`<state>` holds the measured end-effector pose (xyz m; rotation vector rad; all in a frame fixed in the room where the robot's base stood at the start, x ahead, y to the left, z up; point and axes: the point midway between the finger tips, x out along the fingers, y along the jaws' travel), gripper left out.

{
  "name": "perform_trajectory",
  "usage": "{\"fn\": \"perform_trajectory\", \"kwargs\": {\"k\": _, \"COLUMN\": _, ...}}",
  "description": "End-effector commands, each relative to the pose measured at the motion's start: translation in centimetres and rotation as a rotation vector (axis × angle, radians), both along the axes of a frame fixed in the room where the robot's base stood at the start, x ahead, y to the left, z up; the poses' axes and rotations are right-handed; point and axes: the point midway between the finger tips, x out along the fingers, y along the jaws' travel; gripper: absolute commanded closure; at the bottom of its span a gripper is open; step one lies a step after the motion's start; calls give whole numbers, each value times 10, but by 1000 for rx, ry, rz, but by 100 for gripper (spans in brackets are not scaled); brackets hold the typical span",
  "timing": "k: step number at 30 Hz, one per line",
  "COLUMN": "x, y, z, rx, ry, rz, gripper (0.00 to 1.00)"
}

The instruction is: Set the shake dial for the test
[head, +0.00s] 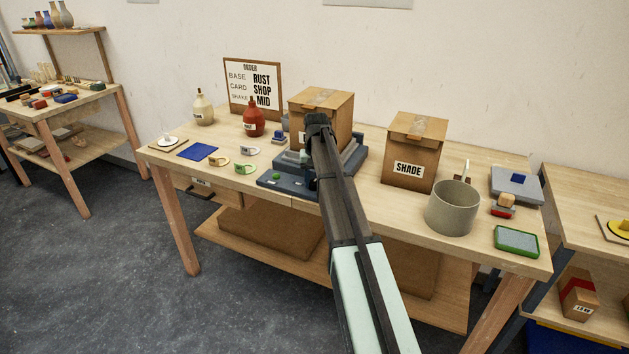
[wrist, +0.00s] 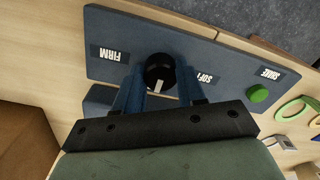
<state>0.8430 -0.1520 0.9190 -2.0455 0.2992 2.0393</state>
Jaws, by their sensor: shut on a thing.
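The black shake dial (wrist: 160,68) sits on the dark blue-grey machine panel (wrist: 115,30), between the FIRM label (wrist: 110,54) and the partly covered SOFT label (wrist: 205,78). Its white pointer mark points down in the wrist view, toward my gripper's body. My gripper (wrist: 160,82) is shut on the dial, one blue finger on each side. In the head view my arm covers the dial and part of the machine (head: 285,182). The order board (head: 252,89) reads base RUST, card SHOP, shake MID.
A green button (wrist: 257,93) is on the panel near a SHAKE label.

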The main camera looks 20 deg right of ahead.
Motion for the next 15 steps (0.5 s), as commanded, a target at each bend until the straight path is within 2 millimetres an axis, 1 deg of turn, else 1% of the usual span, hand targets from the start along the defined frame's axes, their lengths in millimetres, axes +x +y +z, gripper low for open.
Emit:
{"fn": "perform_trajectory", "kwargs": {"k": 6, "x": 2, "y": -1, "z": 1, "rx": -1, "ry": -4, "rz": -1, "gripper": 91}}
{"fn": "perform_trajectory", "kwargs": {"k": 7, "x": 2, "y": -1, "z": 1, "rx": -1, "ry": -4, "rz": -2, "gripper": 58}}
{"fn": "perform_trajectory", "kwargs": {"k": 13, "x": 1, "y": 0, "z": 0, "rx": -1, "ry": -3, "rz": -2, "gripper": 38}}
{"fn": "perform_trajectory", "kwargs": {"k": 14, "x": 1, "y": 0, "z": 0, "rx": -1, "ry": -2, "rz": -2, "gripper": 36}}
{"fn": "perform_trajectory", "kwargs": {"k": 15, "x": 1, "y": 0, "z": 0, "rx": -1, "ry": -2, "rz": -2, "gripper": 35}}
